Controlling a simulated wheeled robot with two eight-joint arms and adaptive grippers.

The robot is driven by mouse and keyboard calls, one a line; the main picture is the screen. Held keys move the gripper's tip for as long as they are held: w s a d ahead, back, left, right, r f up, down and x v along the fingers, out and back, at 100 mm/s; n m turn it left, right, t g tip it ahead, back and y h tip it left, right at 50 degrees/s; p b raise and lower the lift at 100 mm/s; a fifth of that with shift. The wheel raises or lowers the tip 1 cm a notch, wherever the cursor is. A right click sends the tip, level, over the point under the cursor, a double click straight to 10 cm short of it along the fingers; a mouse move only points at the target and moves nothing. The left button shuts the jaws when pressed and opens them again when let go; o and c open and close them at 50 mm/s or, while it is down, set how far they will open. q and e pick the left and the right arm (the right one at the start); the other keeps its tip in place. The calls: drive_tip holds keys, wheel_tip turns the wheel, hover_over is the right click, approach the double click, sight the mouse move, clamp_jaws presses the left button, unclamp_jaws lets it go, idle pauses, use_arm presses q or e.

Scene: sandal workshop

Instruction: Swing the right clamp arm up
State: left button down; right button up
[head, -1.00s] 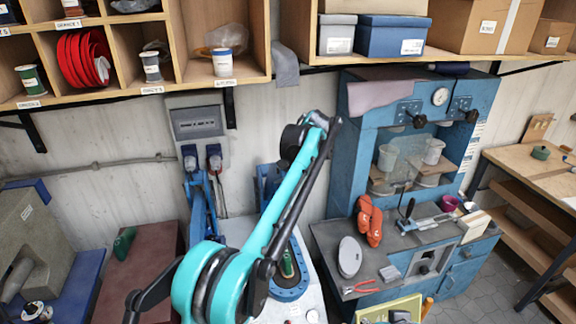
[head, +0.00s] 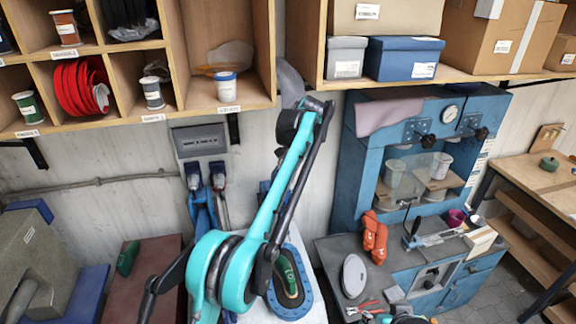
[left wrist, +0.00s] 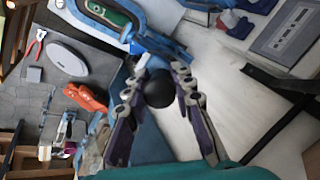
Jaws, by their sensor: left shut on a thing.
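In the left wrist view my left gripper (left wrist: 160,100) has its two fingers closed around a black ball knob (left wrist: 159,91). A blue bar, seemingly the right clamp arm (left wrist: 158,45), lies just beyond the knob near a blue oval ring (left wrist: 139,15) with a green piece (left wrist: 110,14) inside. The ring also shows in the head view (head: 310,302), low in the middle with the green piece (head: 287,274) in it. There my teal left arm hides the gripper, the knob and most of the right clamp.
A blue press (head: 350,170) stands to the right, with orange sandal pieces (head: 375,238) and a pale oval plate (head: 354,275) on its grey bench. Blue lever arms (head: 203,208) stand left of my arm under a grey wall box (head: 200,142). Wooden shelves (head: 230,108) hang above.

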use_arm(q)
drive_tip(key=c, duration=1.3)
unclamp_jaws()
drive_tip(key=shift+w, duration=0.1)
drive_tip(key=shift+d+r, duration=0.1)
drive_tip(key=shift+r, duration=0.35)
drive_tip(key=v, duration=0.6)
drive_tip(key=shift+s+r, duration=0.1)
drive_tip(key=shift+s, duration=0.15)
